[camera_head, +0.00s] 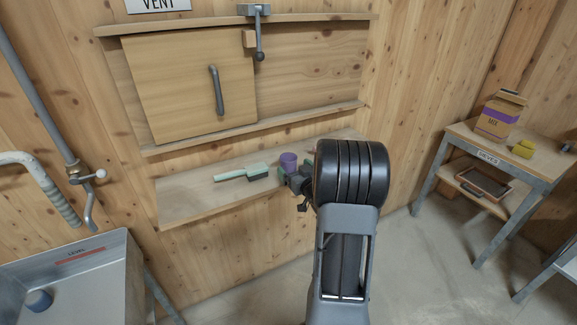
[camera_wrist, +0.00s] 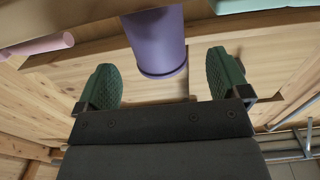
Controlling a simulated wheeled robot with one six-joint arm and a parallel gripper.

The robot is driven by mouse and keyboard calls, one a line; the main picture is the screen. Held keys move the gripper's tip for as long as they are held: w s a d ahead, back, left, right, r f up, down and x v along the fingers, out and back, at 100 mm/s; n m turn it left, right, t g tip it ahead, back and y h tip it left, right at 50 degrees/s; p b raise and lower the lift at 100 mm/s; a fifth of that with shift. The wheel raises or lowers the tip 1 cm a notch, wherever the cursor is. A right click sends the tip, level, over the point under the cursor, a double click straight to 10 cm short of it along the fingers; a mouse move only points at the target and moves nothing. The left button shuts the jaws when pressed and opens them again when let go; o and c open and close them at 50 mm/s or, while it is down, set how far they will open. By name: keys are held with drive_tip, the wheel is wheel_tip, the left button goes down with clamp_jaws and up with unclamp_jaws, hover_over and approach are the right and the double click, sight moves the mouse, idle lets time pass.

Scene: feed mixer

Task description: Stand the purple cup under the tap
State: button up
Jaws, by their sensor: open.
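The purple cup (camera_head: 288,160) stands on the narrow wall shelf below the wooden hatch. My gripper (camera_head: 294,171) is open at the cup, with its arm reaching in from the front. In the wrist view the purple cup (camera_wrist: 155,42) shows between and just beyond the two green fingers of my gripper (camera_wrist: 164,80), with gaps on both sides. The tap (camera_head: 90,205) is on a pipe on the left wall, its spout pointing down over the metal basin (camera_head: 112,262).
A mint-handled brush (camera_head: 243,173) lies on the shelf (camera_head: 190,203) left of the cup. A pink rod (camera_wrist: 40,46) lies on the cup's other side. A blue object (camera_head: 39,300) sits in the basin. A side table (camera_head: 462,132) at right holds a box (camera_head: 498,116) and yellow object (camera_head: 523,148).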

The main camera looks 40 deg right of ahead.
sight(292, 166)
drive_tip(key=w, duration=0.3)
drive_tip(key=w+p, duration=0.1)
drive_tip(key=w, duration=0.1)
drive_tip(key=shift+d, duration=0.3)
drive_tip(key=shift+s, duration=0.1)
drive_tip(key=c, duration=1.1)
drive_tip(key=shift+o, duration=0.2)
